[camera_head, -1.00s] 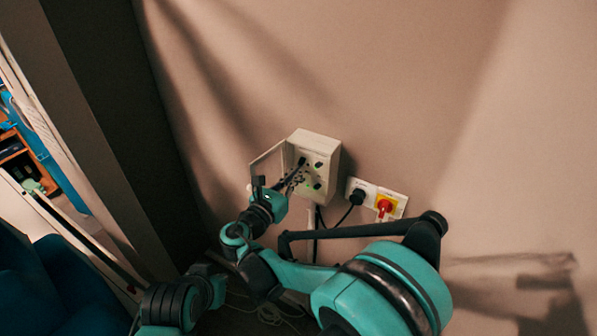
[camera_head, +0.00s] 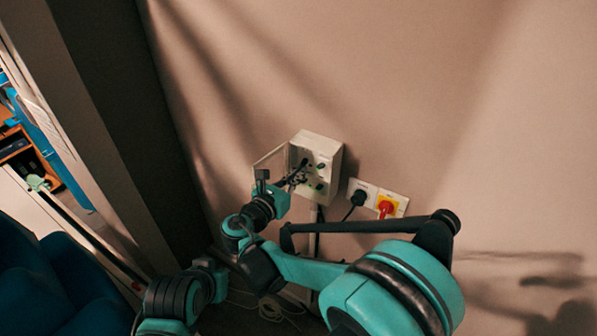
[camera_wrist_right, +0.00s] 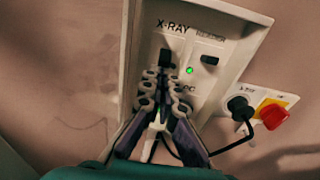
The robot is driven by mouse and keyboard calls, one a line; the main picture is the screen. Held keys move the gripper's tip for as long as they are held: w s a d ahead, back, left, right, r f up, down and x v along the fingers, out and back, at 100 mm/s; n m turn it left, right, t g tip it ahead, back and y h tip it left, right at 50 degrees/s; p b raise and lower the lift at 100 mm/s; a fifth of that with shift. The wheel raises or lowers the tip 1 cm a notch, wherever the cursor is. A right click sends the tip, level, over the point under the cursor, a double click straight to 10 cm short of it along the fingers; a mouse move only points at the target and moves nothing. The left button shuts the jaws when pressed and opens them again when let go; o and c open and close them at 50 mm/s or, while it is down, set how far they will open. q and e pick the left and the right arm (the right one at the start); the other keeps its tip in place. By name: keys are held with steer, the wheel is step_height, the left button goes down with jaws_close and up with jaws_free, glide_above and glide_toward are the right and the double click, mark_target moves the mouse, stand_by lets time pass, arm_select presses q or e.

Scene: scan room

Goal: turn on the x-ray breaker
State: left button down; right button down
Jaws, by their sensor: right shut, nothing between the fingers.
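The breaker box (camera_head: 328,149) is a pale box on the wall with its cover (camera_head: 268,160) swung open to the left. In the right wrist view, its panel (camera_wrist_right: 222,80) carries the label X-RAY. A black breaker switch (camera_wrist_right: 167,58) sits under that label. A green lamp (camera_wrist_right: 189,71) glows to its lower right. My right gripper (camera_wrist_right: 165,80) is shut and empty, its fingertips just below the black switch and partly over its lower end. Contact cannot be told. In the head view the right gripper (camera_head: 299,172) reaches into the box from the left.
A second dark switch (camera_wrist_right: 209,60) sits right of the X-RAY one. A black plug (camera_head: 360,197) with a cable and a red rotary switch on a yellow plate (camera_head: 398,204) are right of the box. A dark door frame (camera_head: 125,110) stands at left.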

steer(key=g+p, duration=0.1)
steer(key=p, duration=0.1)
steer(key=r+g+y+p, duration=0.1)
steer(key=p, duration=0.1)
steer(key=r+g+y+p, duration=0.1)
steer(key=p, duration=0.1)
steer(key=shift+s+a+g, duration=0.1)
steer(key=shift+s+g, duration=0.15)
steer(key=shift+g, duration=0.15)
